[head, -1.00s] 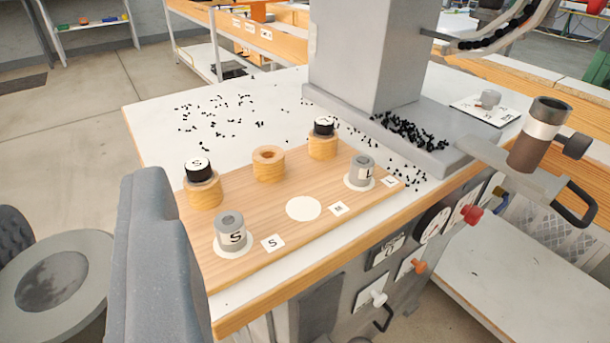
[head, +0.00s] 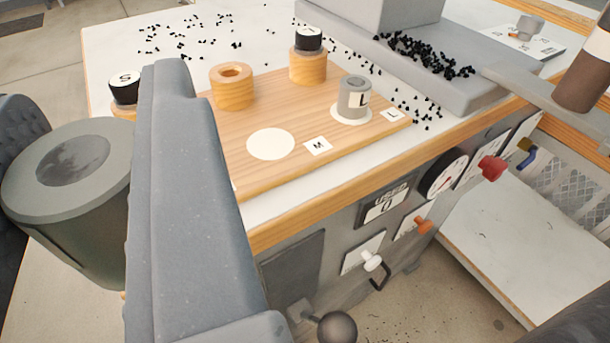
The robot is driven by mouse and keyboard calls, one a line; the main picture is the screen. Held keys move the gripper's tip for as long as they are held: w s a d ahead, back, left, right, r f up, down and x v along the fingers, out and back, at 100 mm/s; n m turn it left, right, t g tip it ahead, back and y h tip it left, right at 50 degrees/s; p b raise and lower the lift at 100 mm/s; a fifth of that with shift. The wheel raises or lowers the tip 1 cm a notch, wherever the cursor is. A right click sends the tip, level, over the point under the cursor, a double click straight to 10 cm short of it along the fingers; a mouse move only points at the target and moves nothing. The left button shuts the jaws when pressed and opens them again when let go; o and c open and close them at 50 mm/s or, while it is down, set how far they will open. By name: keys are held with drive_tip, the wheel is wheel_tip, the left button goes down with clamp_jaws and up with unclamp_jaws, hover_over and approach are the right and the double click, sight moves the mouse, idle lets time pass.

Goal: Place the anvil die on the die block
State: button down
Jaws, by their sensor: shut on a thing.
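My gripper (head: 88,125) is at the left, with one dark finger at the left edge and one large grey finger in front. It is shut on the anvil die (head: 95,225), a grey-green cylinder with a pale rim and a dark hollow top, held roughly upright. The die's right side is hidden by the grey finger.
A wooden board (head: 280,105) holds a grey part marked L (head: 354,97), an empty white M spot (head: 270,144), wooden holders and black-capped pieces. Black bits (head: 425,52) lie scattered around the press base. Knobs and a gauge (head: 443,175) line the bench front.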

wheel_tip(320, 180, down, 5)
drive_tip(key=d+b, duration=0.2)
drive_tip(key=d, duration=0.1)
drive_tip(key=b, duration=0.1)
hover_over(270, 142)
drive_tip(key=shift+s+f, duration=0.15)
drive_tip(key=shift+f, duration=0.4)
drive_tip(key=shift+w+f+b, duration=0.2)
drive_tip(key=shift+b, duration=0.1)
drive_tip(key=shift+f+b, duration=0.4)
drive_tip(key=shift+f, duration=1.15)
drive_tip(key=shift+f, duration=0.1)
drive_tip(key=c, duration=1.1)
unclamp_jaws()
drive_tip(key=shift+c, duration=0.2)
